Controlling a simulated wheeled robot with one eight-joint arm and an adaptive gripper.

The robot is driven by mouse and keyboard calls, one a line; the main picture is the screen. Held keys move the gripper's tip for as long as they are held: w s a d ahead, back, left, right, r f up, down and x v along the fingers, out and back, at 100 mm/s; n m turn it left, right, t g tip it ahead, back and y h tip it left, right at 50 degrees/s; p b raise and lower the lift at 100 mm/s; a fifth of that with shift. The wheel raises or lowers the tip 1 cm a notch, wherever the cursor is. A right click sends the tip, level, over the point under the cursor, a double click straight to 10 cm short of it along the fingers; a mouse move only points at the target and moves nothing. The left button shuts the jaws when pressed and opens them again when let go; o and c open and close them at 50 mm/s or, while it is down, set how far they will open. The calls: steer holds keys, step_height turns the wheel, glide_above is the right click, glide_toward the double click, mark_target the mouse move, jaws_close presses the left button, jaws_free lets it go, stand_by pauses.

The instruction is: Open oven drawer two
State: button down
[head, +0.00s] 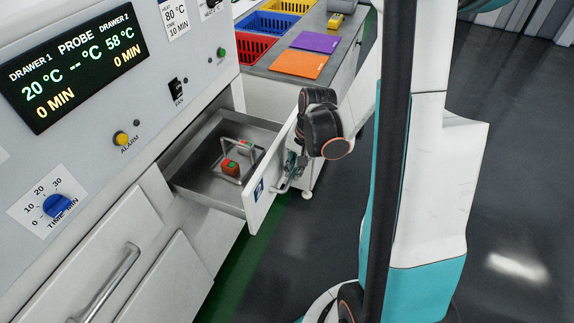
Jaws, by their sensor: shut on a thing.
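An oven drawer (262,202) on the right side of the oven front is pulled well out. Its white front carries a small blue label that is too small to read. Its grey metal inside (190,165) is open to view. My gripper (291,168) is at the outer face of this drawer front, shut on the metal drawer handle (286,184). The wrist hides part of the fingers and the handle. Inside the drawer is a metal holder (248,150) with small orange-red and green parts (230,167).
A shut drawer with a bar handle (112,280) is at lower left. The oven panel (188,45) has a display (75,68) and a blue timer knob (57,206). Behind stands a counter with orange (298,63) and purple (315,42) sheets and coloured baskets. Dark floor is clear at right.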

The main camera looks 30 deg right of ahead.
stand_by(0.3)
steer(key=c, duration=1.7)
jaws_free()
steer(key=shift+o, duration=0.2)
step_height(320, 180, up, 12)
steer(key=s+d, duration=0.1)
steer(key=s, duration=0.1)
steer(key=shift+d, duration=0.2)
steer(key=shift+f, duration=0.1)
